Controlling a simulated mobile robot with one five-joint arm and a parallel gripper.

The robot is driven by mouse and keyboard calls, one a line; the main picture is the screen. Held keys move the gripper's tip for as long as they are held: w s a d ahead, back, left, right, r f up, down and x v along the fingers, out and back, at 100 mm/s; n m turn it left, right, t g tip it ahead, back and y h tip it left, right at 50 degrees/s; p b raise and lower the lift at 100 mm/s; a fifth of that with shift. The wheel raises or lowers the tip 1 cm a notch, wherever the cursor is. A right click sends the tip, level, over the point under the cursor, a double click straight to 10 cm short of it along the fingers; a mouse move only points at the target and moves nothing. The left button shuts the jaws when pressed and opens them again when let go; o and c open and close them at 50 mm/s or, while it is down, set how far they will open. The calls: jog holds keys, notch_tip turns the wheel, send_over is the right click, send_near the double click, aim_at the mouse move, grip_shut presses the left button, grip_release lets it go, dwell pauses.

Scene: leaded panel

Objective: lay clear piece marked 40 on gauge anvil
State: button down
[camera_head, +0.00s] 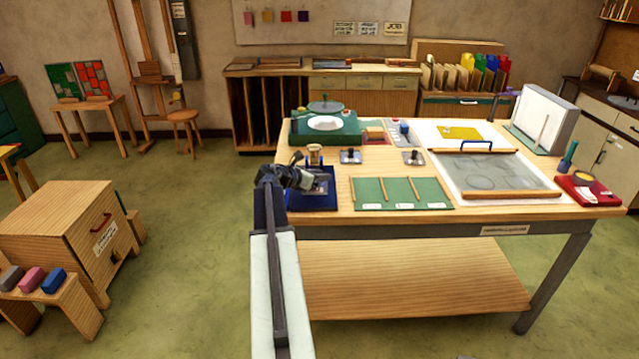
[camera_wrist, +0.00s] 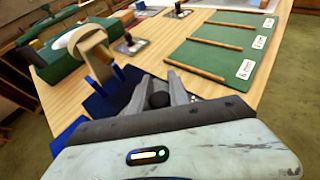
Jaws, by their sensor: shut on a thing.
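My gripper (camera_head: 303,180) is over the dark blue base (camera_head: 313,201) at the table's near left corner. In the wrist view my gripper (camera_wrist: 160,88) is shut on a black round knob (camera_wrist: 159,99). What lies below the knob is hidden, and I cannot read any mark 40. A tan, round-headed device (camera_wrist: 92,47) with blue uprights stands beside my gripper; it looks like the gauge. It also shows behind my gripper in the head view (camera_head: 314,154). Its anvil is not clearly visible. I cannot tell whether the held thing touches the base.
Two small plates with black knobs, a left one (camera_head: 350,157) and a right one (camera_head: 413,158), lie farther back. A green board (camera_head: 385,203) with wooden strips lies right of the base. A green machine (camera_head: 325,138) stands behind. Bare wood lies between them.

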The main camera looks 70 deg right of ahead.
aim_at(319, 184)
jog(key=shift+w+d, duration=0.35)
jog(key=shift+w, duration=0.1)
notch_tip(319, 184, down, 4)
jog(key=b, duration=0.4)
jog(key=shift+s+a, duration=0.1)
jog(key=shift+r, duration=0.2)
jog(key=c, duration=1.6)
grip_release()
jog(key=shift+f, duration=0.2)
jog(key=shift+c, duration=0.2)
jog(key=o, duration=0.4)
jog(key=shift+r, duration=0.1)
